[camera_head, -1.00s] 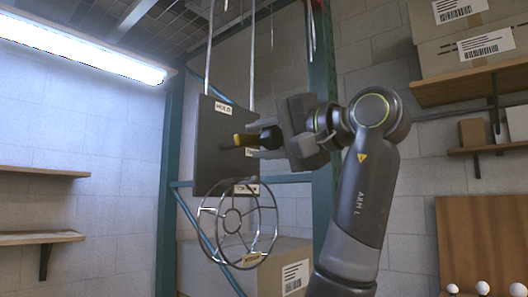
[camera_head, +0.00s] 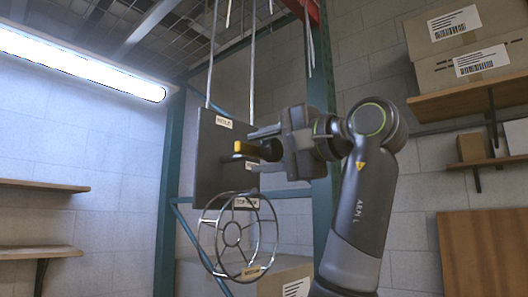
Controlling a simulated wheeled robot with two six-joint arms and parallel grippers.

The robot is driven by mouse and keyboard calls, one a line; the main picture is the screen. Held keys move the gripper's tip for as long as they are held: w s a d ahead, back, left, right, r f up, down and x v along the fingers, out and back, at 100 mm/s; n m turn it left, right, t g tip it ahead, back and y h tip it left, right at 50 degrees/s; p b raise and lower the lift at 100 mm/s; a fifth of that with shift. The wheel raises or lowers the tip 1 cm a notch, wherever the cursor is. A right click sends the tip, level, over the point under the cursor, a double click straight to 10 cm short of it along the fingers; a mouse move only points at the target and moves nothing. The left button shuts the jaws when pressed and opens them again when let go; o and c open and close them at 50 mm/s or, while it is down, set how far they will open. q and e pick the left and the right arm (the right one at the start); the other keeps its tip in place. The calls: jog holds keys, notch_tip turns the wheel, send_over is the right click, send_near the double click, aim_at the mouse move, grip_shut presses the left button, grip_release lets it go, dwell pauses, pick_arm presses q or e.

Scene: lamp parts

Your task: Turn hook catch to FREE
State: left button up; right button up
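The dark plate (camera_head: 208,160) hangs on two pale rods and carries a HOLD label (camera_head: 223,122) near its top. The hook catch (camera_head: 246,148), with a yellow tip, sticks out from the plate's right part. My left gripper (camera_head: 258,150) reaches in from the right, its fingers spread above and below the catch's dark part, with gaps showing. It looks open around the catch rather than shut on it. I see no readable FREE label; a small pale patch lies beside the lower finger. My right gripper is not in view.
A round wire cage (camera_head: 237,238) hangs just below the plate, with a label at its top and a yellowish tag at its bottom. A teal post (camera_head: 322,215) stands behind my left arm. Shelves with boxes (camera_head: 465,62) are at the right; a cardboard box (camera_head: 290,272) is below.

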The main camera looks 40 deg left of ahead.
pick_arm(q)
jog(key=shift+o, duration=1.3)
jog(key=shift+d, duration=0.1)
jog(key=shift+d+f, duration=0.1)
jog(key=shift+d, duration=0.2)
jog(key=s+d+p, duration=0.1)
jog(key=d, duration=1.5)
jog(key=shift+s+d, duration=0.15)
jog(key=shift+d, duration=0.1)
